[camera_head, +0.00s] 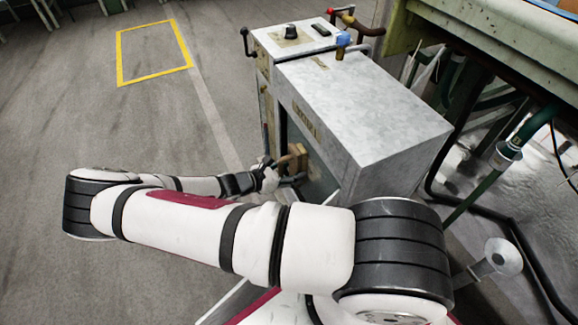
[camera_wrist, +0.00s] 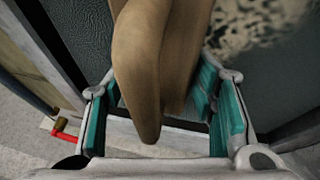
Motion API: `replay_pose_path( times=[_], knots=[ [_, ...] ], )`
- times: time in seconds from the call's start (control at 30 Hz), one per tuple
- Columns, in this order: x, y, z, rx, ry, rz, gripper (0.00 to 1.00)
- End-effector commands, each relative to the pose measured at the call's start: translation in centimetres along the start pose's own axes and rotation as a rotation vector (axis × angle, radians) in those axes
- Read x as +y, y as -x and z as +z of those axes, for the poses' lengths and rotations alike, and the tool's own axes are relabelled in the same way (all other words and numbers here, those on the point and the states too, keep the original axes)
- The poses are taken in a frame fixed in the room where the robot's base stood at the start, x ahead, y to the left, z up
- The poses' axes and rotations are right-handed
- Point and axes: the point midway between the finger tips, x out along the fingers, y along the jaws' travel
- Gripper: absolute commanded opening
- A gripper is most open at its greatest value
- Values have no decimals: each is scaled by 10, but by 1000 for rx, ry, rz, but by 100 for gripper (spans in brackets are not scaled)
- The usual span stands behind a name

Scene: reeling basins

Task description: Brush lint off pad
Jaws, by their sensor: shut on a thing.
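My gripper (camera_wrist: 162,85) has its teal-lined fingers on either side of a tan, wooden-looking brush (camera_wrist: 146,60), shut on it. The brush reaches away from the wrist and its far end is cut off by the frame. In the head view my gripper (camera_head: 283,172) is at the front opening of a grey cabinet, with the brown brush (camera_head: 299,154) just beyond it. The dark grey-green pad (camera_head: 318,184) is in that opening. In the wrist view the pad (camera_wrist: 228,78) lies beyond the fingers, with pale, speckled lint (camera_wrist: 262,22) at upper right. Brush contact with the pad is hidden.
The grey cabinet (camera_head: 365,105) has knobs and levers on top. A red handle (camera_wrist: 64,136) shows at lower left in the wrist view. A green bench with pipes (camera_head: 492,45) stands close at right. Open floor (camera_head: 130,130) lies to the left, with a yellow-marked rectangle.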

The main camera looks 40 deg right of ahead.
Motion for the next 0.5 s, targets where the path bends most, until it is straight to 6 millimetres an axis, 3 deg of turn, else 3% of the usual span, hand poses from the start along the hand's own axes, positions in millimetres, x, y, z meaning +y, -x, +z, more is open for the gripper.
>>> replay_pose_path(
  times=[0.5],
  knots=[
    [-28, 4, -1, -2, 2, 0, 29]
  ],
)
